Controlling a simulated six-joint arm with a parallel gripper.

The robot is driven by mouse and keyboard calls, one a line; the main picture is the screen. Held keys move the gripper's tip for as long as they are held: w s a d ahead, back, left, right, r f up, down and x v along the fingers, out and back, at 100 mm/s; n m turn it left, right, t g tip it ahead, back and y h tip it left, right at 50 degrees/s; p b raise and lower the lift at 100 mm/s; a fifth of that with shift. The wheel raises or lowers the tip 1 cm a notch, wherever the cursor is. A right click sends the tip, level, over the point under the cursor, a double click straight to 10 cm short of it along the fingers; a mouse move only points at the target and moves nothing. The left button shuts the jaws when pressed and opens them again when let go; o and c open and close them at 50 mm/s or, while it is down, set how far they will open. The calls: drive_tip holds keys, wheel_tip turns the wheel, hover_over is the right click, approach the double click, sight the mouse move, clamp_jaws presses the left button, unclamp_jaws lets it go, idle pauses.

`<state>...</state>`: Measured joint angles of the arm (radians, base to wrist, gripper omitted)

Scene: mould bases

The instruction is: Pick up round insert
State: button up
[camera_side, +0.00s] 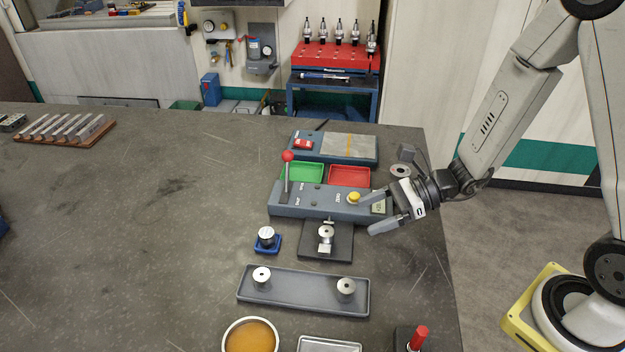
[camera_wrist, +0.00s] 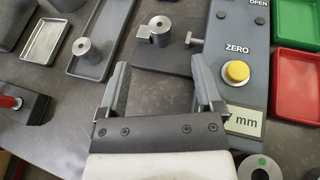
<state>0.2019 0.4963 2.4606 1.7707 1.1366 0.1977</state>
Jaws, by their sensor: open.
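Several round metal inserts with centre holes are in view; I cannot tell which the task means. One insert (camera_side: 326,233) stands on the dark plate in front of the gauge, between its jaws in the wrist view (camera_wrist: 160,27). Two stand on the long grey tray (camera_side: 302,297): a left one (camera_side: 261,276) and a right one (camera_side: 346,289); one shows in the wrist view (camera_wrist: 88,50). Another round metal piece (camera_side: 266,236) sits in a blue holder. My gripper (camera_side: 369,214) is open and empty, right of the gauge plate; its fingers also show in the wrist view (camera_wrist: 158,64).
The blue-grey gauge (camera_side: 300,200) has a red-knobbed lever (camera_side: 288,157) and yellow button (camera_side: 354,197). Behind it are green (camera_side: 302,173) and red (camera_side: 349,176) trays. An amber bowl (camera_side: 250,336) and red-handled tool (camera_side: 418,338) are in front. The left table is mostly clear.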

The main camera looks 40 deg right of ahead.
sight(331, 230)
drive_tip(key=shift+a, duration=0.1)
drive_tip(key=shift+x, duration=1.2)
drive_tip(key=shift+w+f, duration=0.1)
drive_tip(key=shift+x, duration=2.5)
clamp_jaws()
